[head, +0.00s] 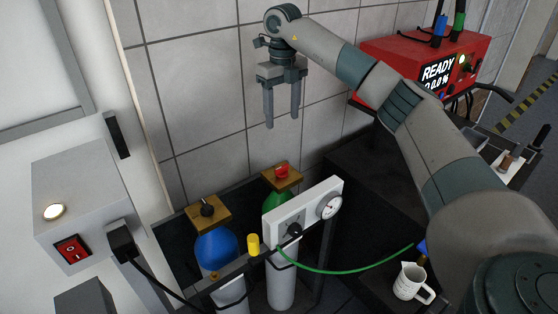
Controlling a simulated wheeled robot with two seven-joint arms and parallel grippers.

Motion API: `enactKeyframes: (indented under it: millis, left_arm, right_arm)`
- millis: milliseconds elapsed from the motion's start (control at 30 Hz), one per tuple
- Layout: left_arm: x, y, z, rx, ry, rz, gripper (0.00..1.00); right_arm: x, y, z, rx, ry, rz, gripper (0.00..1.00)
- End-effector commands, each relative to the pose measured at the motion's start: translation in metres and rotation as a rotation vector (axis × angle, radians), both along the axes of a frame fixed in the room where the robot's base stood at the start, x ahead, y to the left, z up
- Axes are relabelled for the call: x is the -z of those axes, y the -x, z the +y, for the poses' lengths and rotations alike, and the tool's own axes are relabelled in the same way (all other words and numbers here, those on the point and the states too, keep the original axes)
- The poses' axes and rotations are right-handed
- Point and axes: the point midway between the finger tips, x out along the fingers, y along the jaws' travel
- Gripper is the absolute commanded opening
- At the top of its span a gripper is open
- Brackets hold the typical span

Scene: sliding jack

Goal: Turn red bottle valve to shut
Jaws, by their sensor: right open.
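The red bottle valve (282,171) is a small red knob on a wooden-brown block on top of the green-shouldered bottle (277,196). The bottle stands in the rack, partly hidden behind a white gauge panel. My right gripper (283,115) hangs fingers down above and behind the red valve in the picture, apart from it. Its two fingers are spread with nothing between them. My left gripper is not in the head view.
A blue bottle (217,247) with a black knob (207,211) stands left of the green one. The white panel (303,208) with a gauge and green hose is in front. A red READY unit (425,67) is at back right; a white mug (411,284) is at lower right.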

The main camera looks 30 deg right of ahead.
Motion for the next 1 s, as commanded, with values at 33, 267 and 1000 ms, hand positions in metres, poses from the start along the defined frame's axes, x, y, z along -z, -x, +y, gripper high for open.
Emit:
enactKeyframes:
  millis: [33,267,1000]
  left_arm:
    - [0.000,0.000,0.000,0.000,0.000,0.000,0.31]
    - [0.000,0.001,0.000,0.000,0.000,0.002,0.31]
    - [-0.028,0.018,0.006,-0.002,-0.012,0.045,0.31]
  right_arm:
    - [0.000,0.000,0.000,0.000,0.000,0.000,0.58]
    - [0.001,0.000,0.000,-0.001,-0.001,0.000,0.58]
    - [0.097,0.001,0.001,-0.001,-0.001,0.004,0.58]
